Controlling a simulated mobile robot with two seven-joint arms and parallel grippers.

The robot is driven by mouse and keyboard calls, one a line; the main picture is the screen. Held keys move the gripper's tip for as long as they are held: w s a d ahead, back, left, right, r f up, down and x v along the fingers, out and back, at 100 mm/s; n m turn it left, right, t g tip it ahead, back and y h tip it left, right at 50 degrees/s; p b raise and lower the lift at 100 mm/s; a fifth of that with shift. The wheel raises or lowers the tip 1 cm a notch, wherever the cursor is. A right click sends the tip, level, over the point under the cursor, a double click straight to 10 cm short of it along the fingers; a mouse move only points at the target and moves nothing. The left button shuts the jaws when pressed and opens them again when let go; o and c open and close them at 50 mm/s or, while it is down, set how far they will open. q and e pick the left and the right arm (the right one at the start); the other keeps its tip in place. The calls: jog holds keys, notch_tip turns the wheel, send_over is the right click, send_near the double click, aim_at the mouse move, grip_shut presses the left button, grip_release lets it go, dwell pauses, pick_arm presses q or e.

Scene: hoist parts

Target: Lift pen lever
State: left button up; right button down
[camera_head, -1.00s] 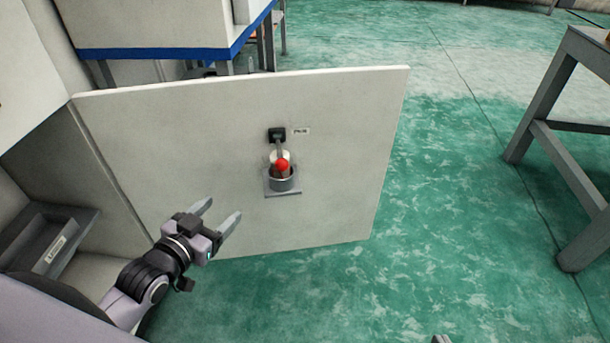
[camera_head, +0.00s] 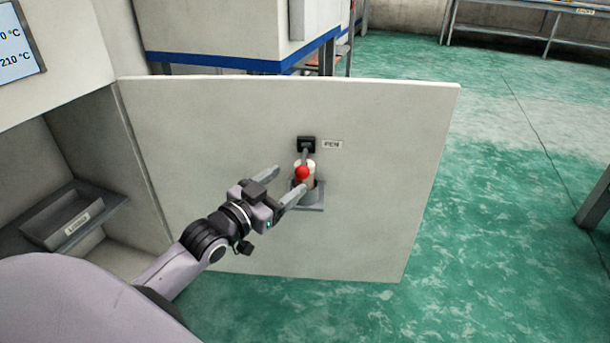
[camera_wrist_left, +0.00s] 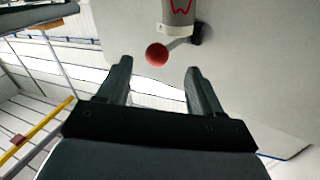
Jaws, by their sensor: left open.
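The pen lever (camera_head: 304,155) hangs from a black mount on the white panel, with a red ball (camera_head: 302,173) at its lower end. Behind the ball is a whitish cylinder standing in a grey holder (camera_head: 316,208) on the panel. My left gripper (camera_head: 284,184) is open and empty, just left of the red ball in the head view. In the left wrist view, the red ball (camera_wrist_left: 157,55) is ahead of the open fingers (camera_wrist_left: 158,78), apart from them. The cylinder (camera_wrist_left: 179,12) shows above it, with a red mark. My right gripper is not in view.
The white panel (camera_head: 400,180) stands out from a cabinet, with a small label (camera_head: 332,144) beside the mount. A grey tray (camera_head: 62,216) sits in the cabinet recess at left. Green floor (camera_head: 500,230) is open to the right.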

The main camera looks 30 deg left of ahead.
aim_at(297, 175)
pick_arm(q)
jog(key=shift+w+d+b, duration=0.15)
jog(key=shift+w+b, duration=0.25)
jog(key=shift+w, duration=1.1)
jog(key=shift+w+d+b, duration=0.1)
jog(key=shift+w+b, duration=0.3)
jog(key=shift+w, duration=1.05)
grip_shut()
